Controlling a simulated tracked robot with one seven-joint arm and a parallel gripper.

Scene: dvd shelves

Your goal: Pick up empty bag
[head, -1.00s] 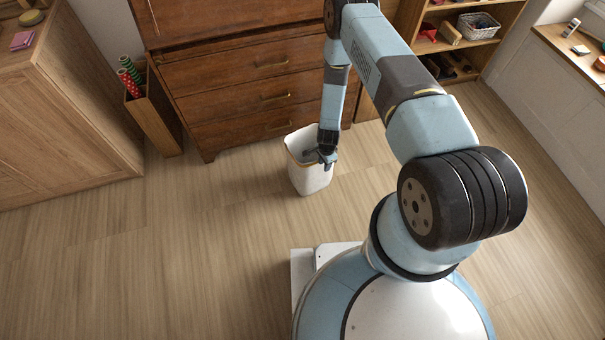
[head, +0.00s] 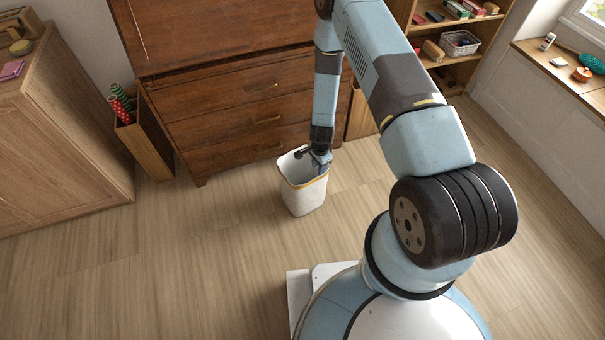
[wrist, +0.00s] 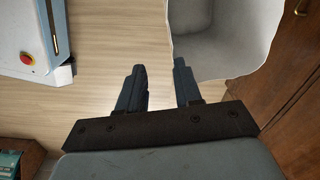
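The bag (head: 303,197) is white with a yellow-orange band at its rim. It stands upright and open-topped on the floor in front of the dresser. In the wrist view the bag (wrist: 213,55) is at the upper right, and the visible part of its grey inside is empty. My gripper (head: 317,160) is at the bag's right rim in the head view. In the wrist view my gripper (wrist: 160,74) is open, with a clear gap between its fingers. The right finger overlaps the bag's edge and the left is over floor. I cannot tell whether either touches the bag.
A wooden dresser (head: 240,100) stands behind the bag. A narrow wooden bin with wrapping rolls (head: 146,140) is left of it, and a wooden cabinet (head: 62,130) is farther left. A shelf (head: 449,60) stands at the back right. The floor left of the bag is clear.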

